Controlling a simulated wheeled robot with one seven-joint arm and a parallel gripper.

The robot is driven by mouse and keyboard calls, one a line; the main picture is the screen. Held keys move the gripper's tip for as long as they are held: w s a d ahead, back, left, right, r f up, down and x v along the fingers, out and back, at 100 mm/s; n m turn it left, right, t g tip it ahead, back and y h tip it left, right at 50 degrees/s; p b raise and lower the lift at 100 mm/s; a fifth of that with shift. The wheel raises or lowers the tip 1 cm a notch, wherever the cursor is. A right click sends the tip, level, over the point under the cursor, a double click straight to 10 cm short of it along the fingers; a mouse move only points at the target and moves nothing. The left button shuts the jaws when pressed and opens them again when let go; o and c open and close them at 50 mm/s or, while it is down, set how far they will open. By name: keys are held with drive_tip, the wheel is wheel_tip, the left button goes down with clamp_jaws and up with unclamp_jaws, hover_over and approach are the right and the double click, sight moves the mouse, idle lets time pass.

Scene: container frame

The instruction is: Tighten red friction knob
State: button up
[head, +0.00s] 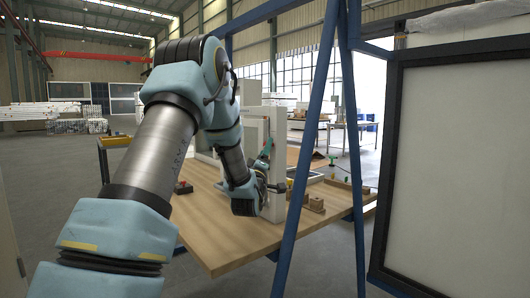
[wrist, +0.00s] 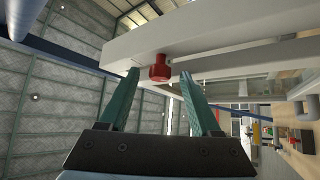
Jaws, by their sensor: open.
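The red friction knob (wrist: 160,68) shows in the wrist view, on the underside of a white frame beam (wrist: 230,38) as pictured. My gripper (wrist: 160,90) is open, with one green finger to the left and one to the right of the knob in the picture. The knob appears between and just past the fingertips; I cannot tell whether they touch it. In the head view the knob is not visible. There, my gripper (head: 263,152) is mostly hidden, close to the white upright frame (head: 275,170) on the table.
The wooden table (head: 225,235) carries the white frame and small wooden blocks (head: 316,204). Blue metal posts (head: 318,130) stand close to the right of my arm. A large dark-framed panel (head: 460,170) fills the right side.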

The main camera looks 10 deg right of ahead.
drive_tip(key=shift+r, duration=0.15)
drive_tip(key=n+y+p, duration=0.1)
drive_tip(key=n+p, duration=0.1)
drive_tip(key=p, duration=0.4)
drive_tip(key=n+g+y+p, duration=0.1)
drive_tip(key=p, duration=0.4)
drive_tip(key=r+n+g+y+p, duration=0.1)
drive_tip(key=n+y+p, duration=0.1)
drive_tip(key=p, duration=0.4)
drive_tip(key=shift+s+r+n+p, duration=0.1)
drive_tip(key=shift+s+n+p, duration=0.05)
drive_tip(key=shift+n+p, duration=0.2)
drive_tip(key=shift+n+g+p, duration=0.25)
drive_tip(key=shift+g+p, duration=0.15)
drive_tip(key=shift+p, duration=0.5)
